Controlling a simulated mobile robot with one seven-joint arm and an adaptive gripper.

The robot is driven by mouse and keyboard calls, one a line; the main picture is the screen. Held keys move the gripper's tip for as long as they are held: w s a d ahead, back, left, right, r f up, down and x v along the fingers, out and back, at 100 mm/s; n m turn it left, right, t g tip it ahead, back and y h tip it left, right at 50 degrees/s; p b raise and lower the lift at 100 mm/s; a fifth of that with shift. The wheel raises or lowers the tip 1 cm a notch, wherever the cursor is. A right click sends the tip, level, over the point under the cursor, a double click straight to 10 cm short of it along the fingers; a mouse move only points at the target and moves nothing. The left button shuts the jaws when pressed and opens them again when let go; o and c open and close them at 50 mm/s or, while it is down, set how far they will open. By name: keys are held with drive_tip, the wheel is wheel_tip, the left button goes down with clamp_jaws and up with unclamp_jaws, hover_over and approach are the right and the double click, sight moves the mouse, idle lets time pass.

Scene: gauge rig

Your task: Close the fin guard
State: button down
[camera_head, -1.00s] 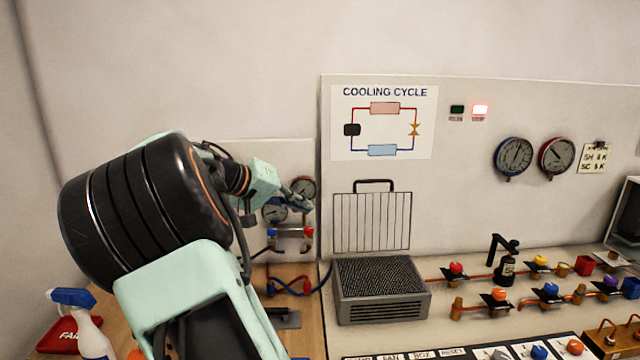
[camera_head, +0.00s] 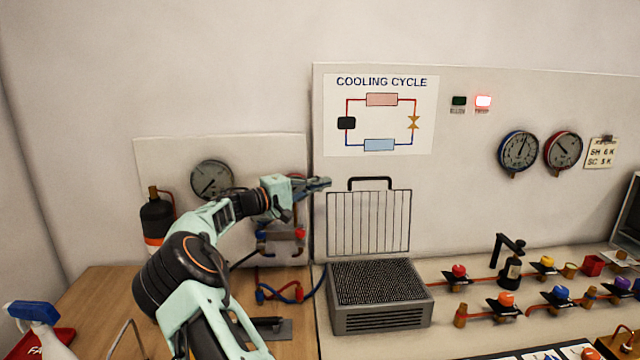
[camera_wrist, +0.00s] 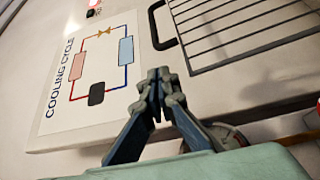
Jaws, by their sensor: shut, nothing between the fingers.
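The fin guard (camera_head: 369,222) is a wire grille with a black handle (camera_head: 371,180) on top. It stands upright behind the grey finned box (camera_head: 380,297), so the fins on top lie uncovered. My gripper (camera_head: 322,184) is shut and empty, just left of the guard's upper left corner and apart from it. In the wrist view my shut fingertips (camera_wrist: 160,75) point toward the panel, with the handle (camera_wrist: 163,26) ahead of them and the guard's bars (camera_wrist: 235,28) to the right.
The cooling cycle poster (camera_head: 379,115) is on the panel above the guard. Valves with coloured knobs (camera_head: 506,299) and a black bottle-like part (camera_head: 509,262) stand right of the box. Hoses (camera_head: 290,291) lie to its left. A spray bottle (camera_head: 38,325) is at the lower left.

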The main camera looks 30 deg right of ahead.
drive_tip(key=d+p, duration=0.1)
drive_tip(key=d, duration=0.5)
drive_tip(key=shift+w+d, duration=0.1)
drive_tip(key=shift+d, duration=0.1)
drive_tip(key=shift+a+f+b, duration=0.1)
drive_tip(key=shift+b, duration=0.25)
